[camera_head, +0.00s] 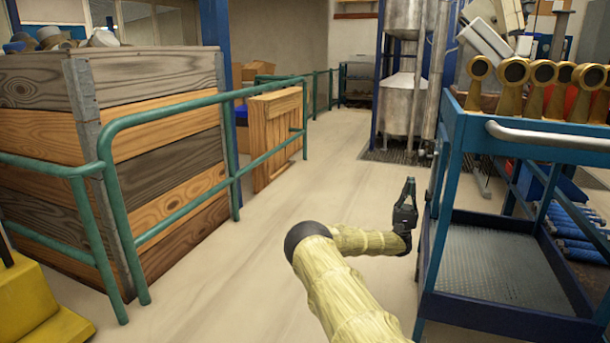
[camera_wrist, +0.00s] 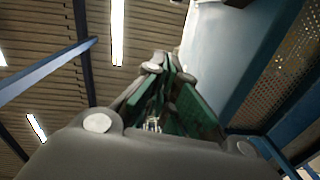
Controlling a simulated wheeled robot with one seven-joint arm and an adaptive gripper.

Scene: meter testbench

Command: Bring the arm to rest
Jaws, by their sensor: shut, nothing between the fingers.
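My gripper (camera_head: 406,195) points upward at the end of my yellow-sleeved arm in the head view, just left of the blue cart. It is shut and empty. My arm reaches up from the bottom of the picture, bends at a dark joint and runs right to the gripper. In the wrist view my gripper's fingers (camera_wrist: 160,68) are together, with green inner pads, pointing up toward the ceiling. The gripper looks close to the cart's left post; I cannot tell the exact gap.
A blue cart (camera_head: 437,270) with several brass meters (camera_head: 513,72) on top stands at right. A green railing (camera_head: 107,190) and a wooden crate (camera_head: 170,135) stand at left. Open floor (camera_head: 225,285) lies between. Metal tanks (camera_head: 402,105) stand at the back.

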